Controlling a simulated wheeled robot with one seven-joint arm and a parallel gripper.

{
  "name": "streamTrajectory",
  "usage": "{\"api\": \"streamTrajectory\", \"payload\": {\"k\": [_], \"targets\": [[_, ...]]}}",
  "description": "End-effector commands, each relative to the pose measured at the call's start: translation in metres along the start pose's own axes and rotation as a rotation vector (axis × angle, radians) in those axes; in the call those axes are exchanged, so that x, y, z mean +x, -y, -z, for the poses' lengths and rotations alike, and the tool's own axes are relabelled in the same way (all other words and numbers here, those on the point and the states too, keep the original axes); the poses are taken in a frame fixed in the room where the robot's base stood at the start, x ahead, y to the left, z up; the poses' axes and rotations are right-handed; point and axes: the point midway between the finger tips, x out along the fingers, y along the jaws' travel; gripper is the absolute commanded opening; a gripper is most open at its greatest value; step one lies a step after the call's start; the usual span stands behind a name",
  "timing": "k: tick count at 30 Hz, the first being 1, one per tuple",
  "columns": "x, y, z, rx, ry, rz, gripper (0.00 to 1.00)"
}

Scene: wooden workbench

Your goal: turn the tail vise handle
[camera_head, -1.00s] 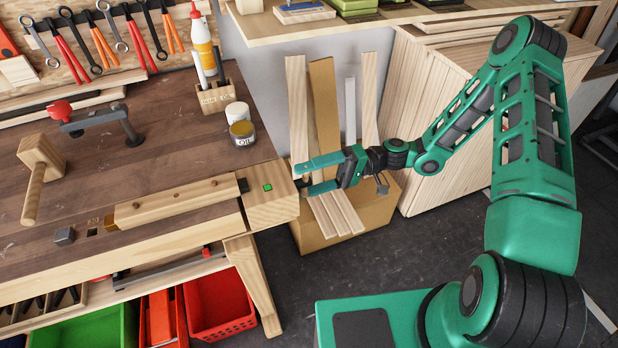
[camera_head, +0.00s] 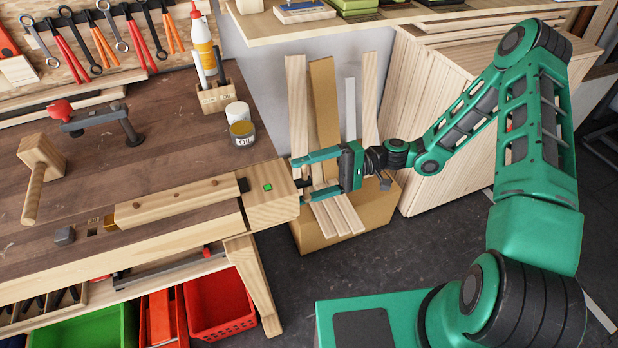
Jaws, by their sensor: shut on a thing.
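The tail vise is a pale wood block (camera_head: 270,205) with a green square on top, at the right end of the workbench. Its handle (camera_head: 302,183) is at the block's right end face, small and partly hidden by my fingers. My gripper (camera_head: 303,177) reaches in from the right, level with this end face. Its two green fingers lie one above the other in the picture, on either side of the handle, and are shut on it.
A cardboard box (camera_head: 370,215) with wooden boards stands on the floor just below and behind my gripper.

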Motion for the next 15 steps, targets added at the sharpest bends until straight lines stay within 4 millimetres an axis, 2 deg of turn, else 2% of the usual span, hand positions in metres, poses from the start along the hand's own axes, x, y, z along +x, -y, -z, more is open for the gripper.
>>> {"api": "streamTrajectory", "payload": {"k": [2,3,4,11,15], "targets": [[-0.0018,-0.0022,0.0036,-0.001,-0.01,-0.006,0.64],[-0.0018,-0.0021,0.0036,-0.001,-0.01,-0.006,0.91],[-0.0018,-0.0021,0.0034,-0.001,-0.009,-0.006,0.98],[-0.001,-0.0008,0.0016,-0.002,-0.005,-0.003,1.0],[-0.0073,-0.0005,0.0017,-0.002,-0.005,-0.002,1.0]]}}
